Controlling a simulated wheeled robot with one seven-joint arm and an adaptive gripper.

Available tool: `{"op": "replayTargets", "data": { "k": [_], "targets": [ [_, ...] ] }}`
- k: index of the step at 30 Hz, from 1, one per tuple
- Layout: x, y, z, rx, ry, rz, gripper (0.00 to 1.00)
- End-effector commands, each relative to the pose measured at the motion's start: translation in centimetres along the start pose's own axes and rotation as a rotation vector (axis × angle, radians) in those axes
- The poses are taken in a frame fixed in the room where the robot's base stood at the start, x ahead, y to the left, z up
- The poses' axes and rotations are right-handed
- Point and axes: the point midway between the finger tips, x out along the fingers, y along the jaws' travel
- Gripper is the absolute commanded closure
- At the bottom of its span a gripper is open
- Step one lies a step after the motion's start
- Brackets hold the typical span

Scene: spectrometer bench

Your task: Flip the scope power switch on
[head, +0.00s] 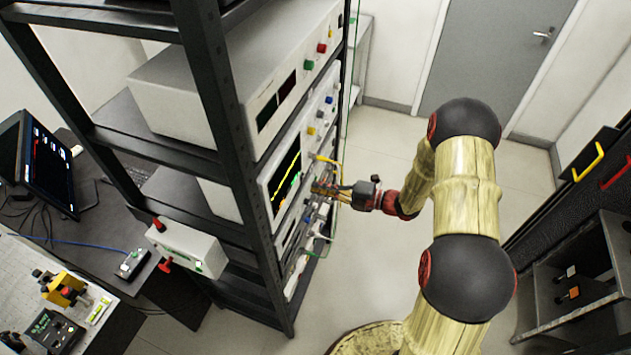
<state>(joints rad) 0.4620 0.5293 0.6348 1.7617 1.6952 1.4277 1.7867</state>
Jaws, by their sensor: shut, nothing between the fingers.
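The scope is a light grey instrument (309,127) on a middle shelf of the black rack, with a dark screen showing a yellow and green trace. Coloured knobs and buttons sit on its front panel to the right of the screen. My gripper (318,188) is shut and empty, with its fingertips close in front of the lower part of the scope's front. I cannot tell whether it touches the panel. The power switch is too small to make out or is hidden by my gripper.
The black rack (222,92) holds another instrument (180,98) above and more units below. A yellow cable (328,160) and green cables hang near my gripper. A bench with a monitor (48,165) is at left. A dark cabinet (590,262) is at right. The floor toward the grey door (490,60) is clear.

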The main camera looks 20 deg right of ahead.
Motion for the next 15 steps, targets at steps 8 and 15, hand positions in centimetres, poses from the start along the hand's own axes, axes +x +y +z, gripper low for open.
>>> {"op": "replayTargets", "data": {
  "k": [8,15],
  "targets": [
    [-5.9,-1.6,-0.2,0.002,-0.004,0.0,1.0],
    [-9.3,-2.4,-0.2,0.001,-0.001,-0.001,1.0]
  ]
}}
